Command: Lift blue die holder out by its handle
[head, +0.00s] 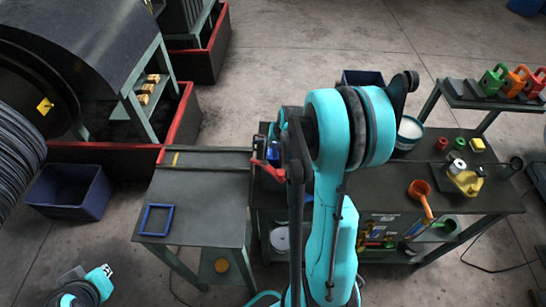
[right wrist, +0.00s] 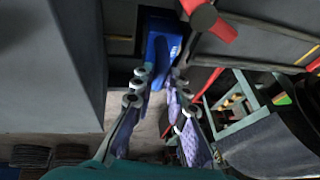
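The blue die holder (right wrist: 162,40) stands out from a dark slot in the right wrist view. Its narrower blue part reaches down between the fingertips of my right gripper (right wrist: 158,85). The two fingers, with purple pads, stand apart on either side of it; firm contact on both sides does not show. In the head view a small part of the blue die holder (head: 273,151) shows left of my large teal right arm, which hides most of the right gripper. Only a teal part of my left arm shows at the lower left; its fingers do not show.
A red-ended lever (right wrist: 212,22) is close by the holder. A side table (head: 195,200) bears a blue square frame (head: 156,220). The right-hand bench carries an orange ladle (head: 420,193) and a yellow tool (head: 465,180). Open floor lies beyond the benches.

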